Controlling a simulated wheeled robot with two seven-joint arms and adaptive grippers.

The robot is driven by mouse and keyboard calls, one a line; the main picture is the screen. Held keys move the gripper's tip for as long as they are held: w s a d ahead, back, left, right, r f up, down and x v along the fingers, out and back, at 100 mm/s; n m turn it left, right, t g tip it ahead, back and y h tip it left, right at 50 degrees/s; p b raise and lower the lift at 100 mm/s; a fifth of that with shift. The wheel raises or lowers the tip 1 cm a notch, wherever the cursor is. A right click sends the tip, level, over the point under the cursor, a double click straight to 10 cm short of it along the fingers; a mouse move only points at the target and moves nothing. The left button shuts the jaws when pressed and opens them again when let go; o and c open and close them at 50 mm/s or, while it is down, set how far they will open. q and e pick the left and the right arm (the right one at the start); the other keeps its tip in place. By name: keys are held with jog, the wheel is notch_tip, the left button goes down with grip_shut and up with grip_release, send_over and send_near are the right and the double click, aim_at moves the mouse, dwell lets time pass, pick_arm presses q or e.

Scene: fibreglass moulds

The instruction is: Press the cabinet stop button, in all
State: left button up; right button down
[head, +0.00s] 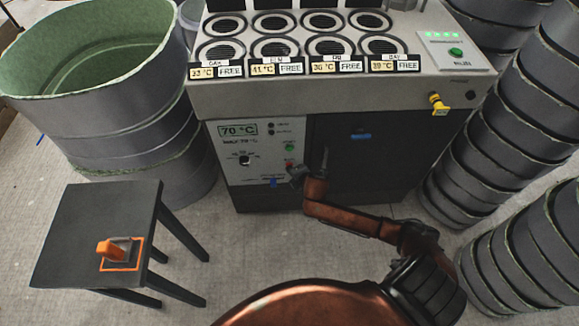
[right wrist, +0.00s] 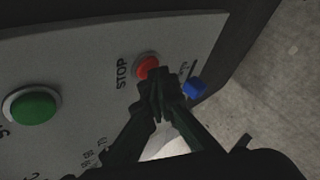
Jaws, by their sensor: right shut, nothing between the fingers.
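The cabinet (head: 375,185) stands ahead, with a pale control panel (head: 228,140) on its front left. The red stop button (right wrist: 146,66), beside the word STOP, shows in the right wrist view; in the head view it is a small red spot (head: 289,163). My right gripper (right wrist: 157,78) is shut and empty, its fingertips at the lower right edge of the stop button and partly covering it. I cannot tell whether they touch it. In the head view my right gripper (head: 294,174) is at the panel's right side. My left gripper is not in view.
A green button (right wrist: 35,107) sits on the panel, left of the stop button in the right wrist view. A blue part (right wrist: 195,88) is close to the fingers. A dark stool (head: 75,225) with an orange-handled thing (head: 110,248) stands left. Stacked drums (head: 490,150) crowd the right.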

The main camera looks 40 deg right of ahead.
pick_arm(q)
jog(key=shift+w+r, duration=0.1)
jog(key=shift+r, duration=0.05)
pick_arm(e)
jog(key=shift+s, duration=0.1)
pick_arm(q)
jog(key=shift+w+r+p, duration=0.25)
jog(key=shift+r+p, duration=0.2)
jog(key=shift+p, duration=0.2)
pick_arm(e)
jog(key=shift+s+a, duration=0.4)
jog(key=shift+s, duration=0.25)
pick_arm(q)
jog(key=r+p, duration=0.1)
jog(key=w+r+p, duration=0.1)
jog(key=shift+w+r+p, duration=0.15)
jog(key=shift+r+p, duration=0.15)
jog(key=shift+p, duration=0.05)
pick_arm(e)
jog(key=s+a, duration=0.1)
jog(key=s, duration=0.1)
jog(key=s+a, duration=0.1)
jog(key=s, duration=0.1)
jog(key=shift+s+a, duration=0.1)
jog(key=shift+a, duration=0.2)
